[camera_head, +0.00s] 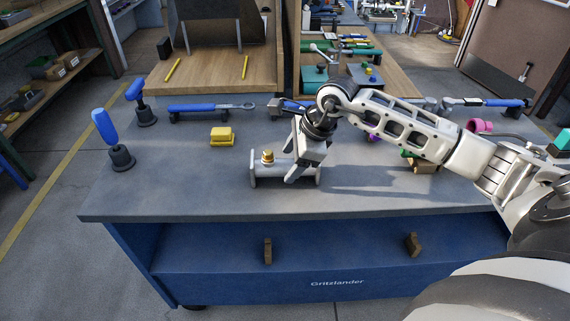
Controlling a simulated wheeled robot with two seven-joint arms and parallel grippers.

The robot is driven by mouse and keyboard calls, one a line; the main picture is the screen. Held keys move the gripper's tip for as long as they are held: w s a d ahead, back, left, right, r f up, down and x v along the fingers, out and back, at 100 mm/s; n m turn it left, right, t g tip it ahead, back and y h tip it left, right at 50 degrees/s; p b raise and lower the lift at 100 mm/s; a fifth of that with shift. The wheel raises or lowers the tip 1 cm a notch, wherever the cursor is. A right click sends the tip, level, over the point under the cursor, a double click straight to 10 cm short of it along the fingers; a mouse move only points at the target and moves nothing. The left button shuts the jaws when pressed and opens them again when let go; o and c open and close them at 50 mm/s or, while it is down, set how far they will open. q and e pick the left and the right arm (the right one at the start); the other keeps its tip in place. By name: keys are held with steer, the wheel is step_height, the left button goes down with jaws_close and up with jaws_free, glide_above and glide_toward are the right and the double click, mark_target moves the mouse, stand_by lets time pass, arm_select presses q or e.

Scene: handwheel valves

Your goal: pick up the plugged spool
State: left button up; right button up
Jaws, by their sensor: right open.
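The plugged spool (270,174) is a grey flanged pipe piece lying on its side on the dark grey workbench top (190,201). A brass-yellow plug (267,156) stands up from its middle. My right gripper (291,168) reaches down from the right over the right part of the spool. Its jaws are open, and one finger covers part of the spool. I cannot tell whether the fingers touch it. My left gripper is not in view.
A yellow block (221,136) lies behind the spool. Two blue-handled tools (105,127) stand upright at the left, and a long blue-handled tool (205,107) lies at the back. The front left bench top is clear.

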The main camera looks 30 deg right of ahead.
steer(key=shift+x, duration=1.15)
jaws_close()
steer(key=shift+r, duration=0.1)
